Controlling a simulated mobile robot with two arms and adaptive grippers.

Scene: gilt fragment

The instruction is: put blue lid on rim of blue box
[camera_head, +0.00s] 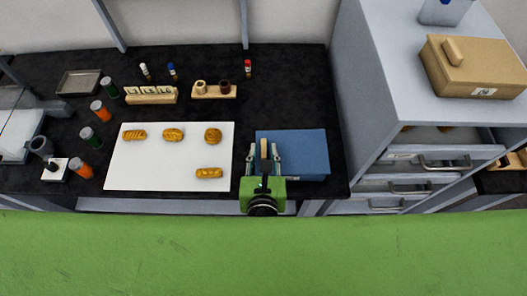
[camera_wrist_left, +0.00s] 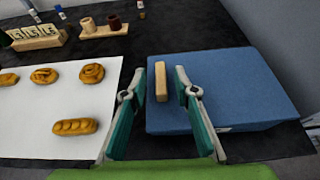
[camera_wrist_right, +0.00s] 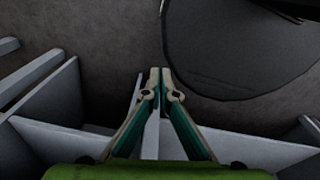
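A blue box (camera_head: 308,157) sits on the black counter at the right of the white board; it also shows in the left wrist view (camera_wrist_left: 240,85). Its flat blue top, seemingly the blue lid (camera_wrist_left: 215,75), bears a pale wooden handle (camera_head: 264,149) near its left edge. Any seam between lid and rim is too small to make out. My left gripper (camera_head: 263,158) is open, with one finger on each side of the handle and visible gaps. My right gripper (camera_wrist_right: 160,75) is shut and empty, away from the box.
The white board (camera_head: 165,180) with several bread rolls lies left of the box. Wooden racks (camera_head: 150,96) and bottles stand behind and left. A grey cabinet (camera_head: 400,110) with open drawers rises at the right, with a cardboard box (camera_head: 470,75) on top.

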